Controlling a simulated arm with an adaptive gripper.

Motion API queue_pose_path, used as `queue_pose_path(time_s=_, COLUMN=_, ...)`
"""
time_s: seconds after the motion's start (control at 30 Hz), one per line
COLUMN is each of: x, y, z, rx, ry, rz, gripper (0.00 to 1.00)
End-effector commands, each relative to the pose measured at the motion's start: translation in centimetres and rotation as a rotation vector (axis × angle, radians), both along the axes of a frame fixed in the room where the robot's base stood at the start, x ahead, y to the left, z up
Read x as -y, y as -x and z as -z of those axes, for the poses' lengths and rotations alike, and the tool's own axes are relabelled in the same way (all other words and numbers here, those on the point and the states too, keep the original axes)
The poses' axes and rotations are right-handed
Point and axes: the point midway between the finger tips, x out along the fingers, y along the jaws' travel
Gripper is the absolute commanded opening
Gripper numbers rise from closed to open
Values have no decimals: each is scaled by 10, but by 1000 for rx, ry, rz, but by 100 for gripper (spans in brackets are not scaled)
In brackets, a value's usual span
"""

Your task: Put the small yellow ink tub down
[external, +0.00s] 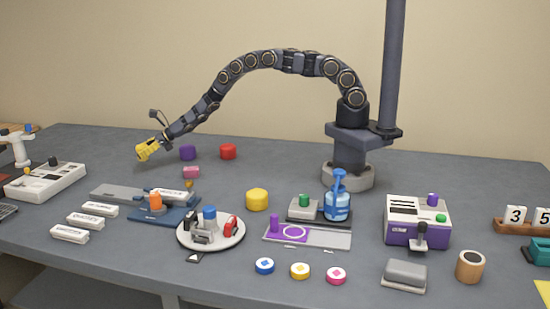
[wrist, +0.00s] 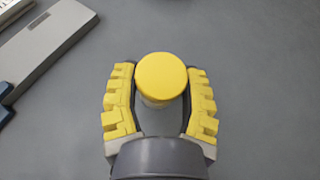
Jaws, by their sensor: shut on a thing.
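My gripper (external: 148,150) is at the back left of the table in the external view, with yellow fingers pointing down and left, and appears raised above the surface. In the wrist view my gripper (wrist: 160,100) is shut on the small yellow ink tub (wrist: 161,77), with one finger on each side. The tub has a round yellow lid and a paler body, mostly hidden below the lid. In the external view I cannot tell the tub from the yellow fingers. A larger-looking yellow tub (external: 257,199) stands mid-table.
Bare table surrounds the held tub.

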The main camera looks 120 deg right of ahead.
Motion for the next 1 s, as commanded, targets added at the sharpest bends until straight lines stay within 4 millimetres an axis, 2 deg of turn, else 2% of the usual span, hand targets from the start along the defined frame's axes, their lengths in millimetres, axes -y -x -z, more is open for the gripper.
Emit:
queue_pose_path(time_s=0.3, x=1, y=-3, z=37, rx=-1, ry=-3, rz=-1, gripper=13)
queue_pose_path(time_s=0.63, x=1, y=-3, z=39, rx=-1, ry=-2, rz=-1, gripper=13)
queue_pose_path(time_s=0.67, x=2, y=-3, z=40, rx=-1, ry=-2, rz=0, gripper=50)
queue_pose_path(time_s=0.7, x=2, y=-3, z=39, rx=-1, ry=-2, rz=0, gripper=67)
queue_pose_path(time_s=0.73, x=2, y=-3, z=39, rx=-1, ry=-2, rz=0, gripper=72)
queue_pose_path(time_s=1.0, x=2, y=-3, z=39, rx=-1, ry=-2, rz=0, gripper=72)
